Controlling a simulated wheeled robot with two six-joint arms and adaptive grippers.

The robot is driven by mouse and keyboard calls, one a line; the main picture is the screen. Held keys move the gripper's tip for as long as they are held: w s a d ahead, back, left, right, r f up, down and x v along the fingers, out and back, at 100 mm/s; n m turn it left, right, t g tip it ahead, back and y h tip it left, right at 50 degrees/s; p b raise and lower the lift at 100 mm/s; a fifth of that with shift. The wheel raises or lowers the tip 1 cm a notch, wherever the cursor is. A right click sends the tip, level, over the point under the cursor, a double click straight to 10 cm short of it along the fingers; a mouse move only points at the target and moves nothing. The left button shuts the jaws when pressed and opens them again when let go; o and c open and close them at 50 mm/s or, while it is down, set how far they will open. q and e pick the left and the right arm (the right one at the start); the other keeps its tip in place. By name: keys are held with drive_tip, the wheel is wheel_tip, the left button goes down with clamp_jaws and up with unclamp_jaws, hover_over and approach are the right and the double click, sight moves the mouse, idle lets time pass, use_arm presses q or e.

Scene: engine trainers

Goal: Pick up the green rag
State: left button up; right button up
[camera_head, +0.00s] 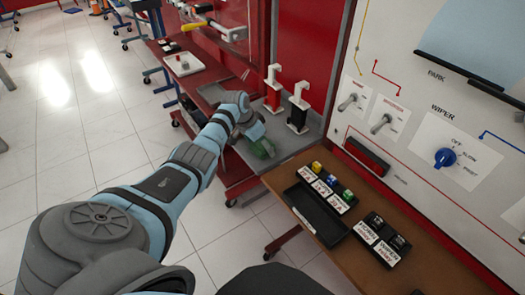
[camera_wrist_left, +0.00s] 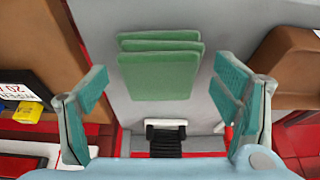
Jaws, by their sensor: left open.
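The green rag (camera_head: 262,149) lies on a grey surface in the middle of the head view, partly hidden by my left gripper. In the left wrist view the green rag (camera_wrist_left: 160,78) shows as stacked flat green layers on the grey surface. My left gripper (camera_head: 250,127) is above the rag at the end of my left arm. In the left wrist view its two teal fingers (camera_wrist_left: 163,90) are wide apart, one to each side of the rag, with nothing between them gripped. My right gripper is not in view.
A black post (camera_head: 298,110) and a red post (camera_head: 273,90) with white tops stand just behind the rag. A brown table with a black tray (camera_head: 316,215) and small coloured blocks is in front at right. A panel with switches (camera_head: 445,157) rises at right.

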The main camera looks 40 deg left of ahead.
use_arm(q)
drive_tip(key=shift+r, duration=0.1)
drive_tip(key=c, duration=1.3)
drive_tip(key=shift+r, duration=0.1)
drive_tip(key=shift+r+p, duration=0.3)
wheel_tip(320, 180, up, 19)
drive_tip(key=p, duration=0.4)
drive_tip(key=shift+r, duration=0.1)
